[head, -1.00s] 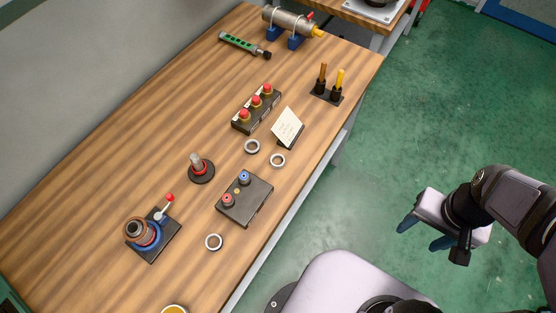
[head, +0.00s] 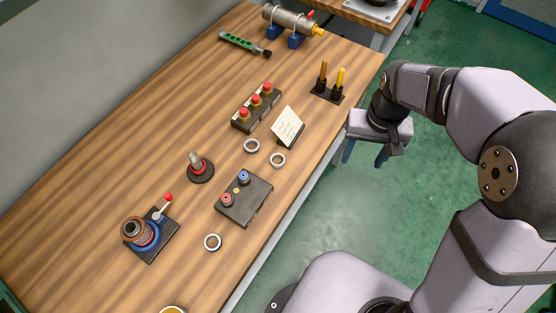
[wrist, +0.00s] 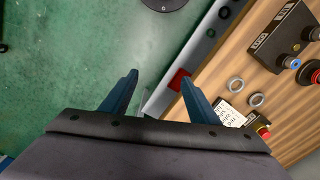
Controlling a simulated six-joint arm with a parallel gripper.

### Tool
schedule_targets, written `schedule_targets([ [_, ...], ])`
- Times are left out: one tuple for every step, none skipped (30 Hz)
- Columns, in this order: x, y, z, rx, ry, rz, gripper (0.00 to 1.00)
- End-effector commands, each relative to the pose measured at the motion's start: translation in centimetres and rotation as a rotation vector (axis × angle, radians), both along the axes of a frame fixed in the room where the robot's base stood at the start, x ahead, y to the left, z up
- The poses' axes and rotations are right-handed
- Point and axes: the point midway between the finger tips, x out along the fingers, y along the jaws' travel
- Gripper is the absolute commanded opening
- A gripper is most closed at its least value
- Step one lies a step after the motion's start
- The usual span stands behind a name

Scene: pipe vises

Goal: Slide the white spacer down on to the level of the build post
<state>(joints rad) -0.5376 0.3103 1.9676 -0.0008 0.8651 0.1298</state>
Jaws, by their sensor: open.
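The build post (head: 196,162) stands upright on a round black base on the table, with a red ring low around it. I cannot tell which is the white spacer. My gripper (head: 365,158) is open and empty, beyond the table's right edge over the floor. The wrist view shows its blue fingers (wrist: 159,78) apart with nothing between them.
A black box (head: 245,198) with coloured knobs, a red-button box (head: 256,108), a card (head: 287,127) and a two-handle stand (head: 326,95) occupy the table (head: 100,190).

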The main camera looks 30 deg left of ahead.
Motion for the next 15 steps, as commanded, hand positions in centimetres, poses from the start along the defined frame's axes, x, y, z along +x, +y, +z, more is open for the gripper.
schedule_targets([
  [0.0, 3.6, -0.8, -0.001, 0.003, 0.064, 0.55],
  [-0.2, 5.4, -1.1, -0.002, 0.003, 0.094, 0.55],
  [-0.4, 7.9, -1.4, -0.001, 0.002, 0.131, 0.55],
  [-0.8, 9.6, -1.7, -0.002, 0.002, 0.158, 0.55],
  [-1.2, 11.1, -2.0, -0.002, 0.003, 0.183, 0.55],
  [-1.7, 13.1, -2.4, -0.001, 0.002, 0.213, 0.55],
  [-2.2, 14.4, -2.6, -0.001, 0.002, 0.233, 0.55],
  [-2.7, 15.6, -2.9, -0.001, 0.002, 0.253, 0.55],
  [-3.3, 17.0, -3.2, -0.001, 0.002, 0.276, 0.55],
  [-3.7, 18.0, -3.3, 0.0, 0.001, 0.291, 0.55],
  [-4.1, 18.8, -3.5, 0.0, 0.001, 0.303, 0.55],
  [-4.6, 19.6, -3.7, 0.001, 0.0, 0.316, 0.55],
  [-4.9, 20.1, -3.8, 0.001, 0.0, 0.325, 0.55],
  [-5.1, 20.5, -3.9, -0.001, 0.001, 0.331, 0.55],
  [-5.4, 20.9, -4.0, 0.001, 0.0, 0.338, 0.55],
])
